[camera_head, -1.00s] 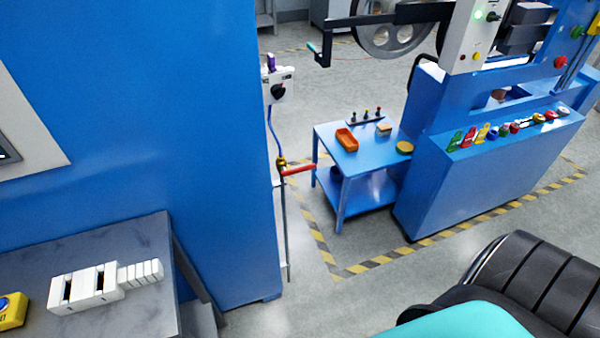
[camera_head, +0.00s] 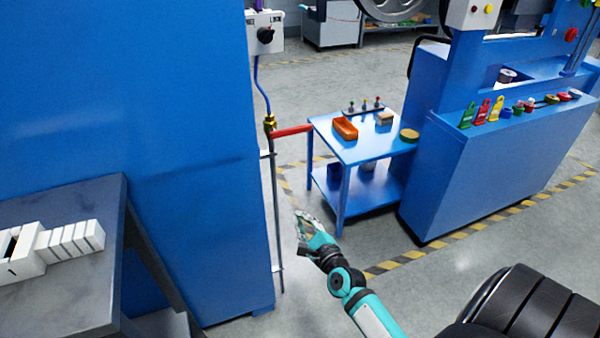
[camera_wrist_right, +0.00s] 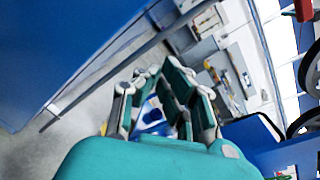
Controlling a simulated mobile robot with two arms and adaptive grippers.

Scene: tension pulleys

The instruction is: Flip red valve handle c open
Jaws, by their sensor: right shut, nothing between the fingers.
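The red valve handle (camera_head: 291,131) sticks out to the right from a brass valve (camera_head: 269,122) on a thin vertical pipe at the edge of the blue cabinet. It lies nearly level. My right gripper (camera_head: 303,222) is below the handle and apart from it, to the right of the pipe. In the right wrist view the fingers of my right gripper (camera_wrist_right: 155,75) are drawn together with nothing between them. A red piece (camera_wrist_right: 303,10) shows at the top right corner there; I cannot tell if it is the handle. My left gripper is not in view.
A small blue table (camera_head: 370,152) with an orange tray (camera_head: 345,128) stands right of the pipe. A blue machine (camera_head: 490,165) is farther right. A grey bench (camera_head: 75,270) with white blocks is at left. Floor between pipe and table is clear.

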